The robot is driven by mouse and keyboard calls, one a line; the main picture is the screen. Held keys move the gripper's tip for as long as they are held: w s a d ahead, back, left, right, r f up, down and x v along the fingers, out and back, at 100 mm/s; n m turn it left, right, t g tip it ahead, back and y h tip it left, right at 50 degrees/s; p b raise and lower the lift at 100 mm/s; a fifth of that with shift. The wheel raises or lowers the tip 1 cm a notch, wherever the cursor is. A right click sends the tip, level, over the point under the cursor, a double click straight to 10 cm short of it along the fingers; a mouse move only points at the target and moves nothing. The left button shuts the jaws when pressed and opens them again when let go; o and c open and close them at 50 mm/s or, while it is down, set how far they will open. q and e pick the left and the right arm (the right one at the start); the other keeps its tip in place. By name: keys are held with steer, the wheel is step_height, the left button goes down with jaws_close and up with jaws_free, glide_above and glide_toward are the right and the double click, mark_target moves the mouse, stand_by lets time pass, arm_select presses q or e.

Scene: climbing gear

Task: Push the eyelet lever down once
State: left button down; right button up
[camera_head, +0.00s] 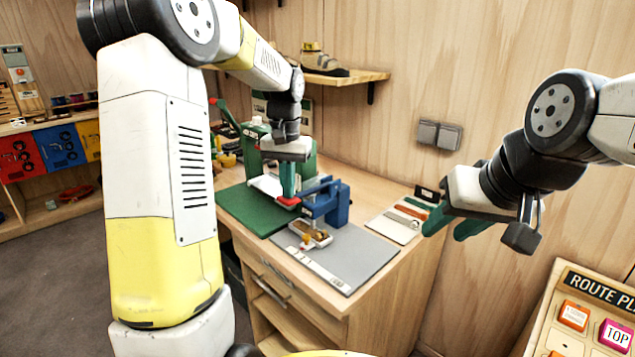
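A blue eyelet press (336,203) stands on the grey mat of the workbench. Its lever, with a red end (288,201), reaches left from the press. My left gripper (288,192) points straight down, its green fingers together, with the tips right at the red lever end. They hide part of the lever, and I cannot tell whether they touch it or are just above it. My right gripper (452,230) hangs in the air right of the bench, its green fingers apart and nothing between them.
A small tray (310,236) with brass-coloured bits sits before the press. A green mat (240,207) and a larger green machine (303,160) are to the left and behind. Sample strips (411,213) lie at the bench's right. A sign board (590,305) stands lower right.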

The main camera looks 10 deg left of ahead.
arm_select(q)
steer(key=shift+s+f, duration=0.1)
steer(key=shift+f, duration=1.8)
steer(key=shift+r, duration=0.15)
step_height(320, 180, up, 13)
steer(key=s+d+f+n+t+h, duration=0.1)
steer(key=s+t, duration=0.5)
steer(key=s, duration=1.8)
steer(key=shift+d+f+h, duration=0.35)
steer(key=shift+d+h, duration=0.25)
steer(key=shift+d, duration=0.1)
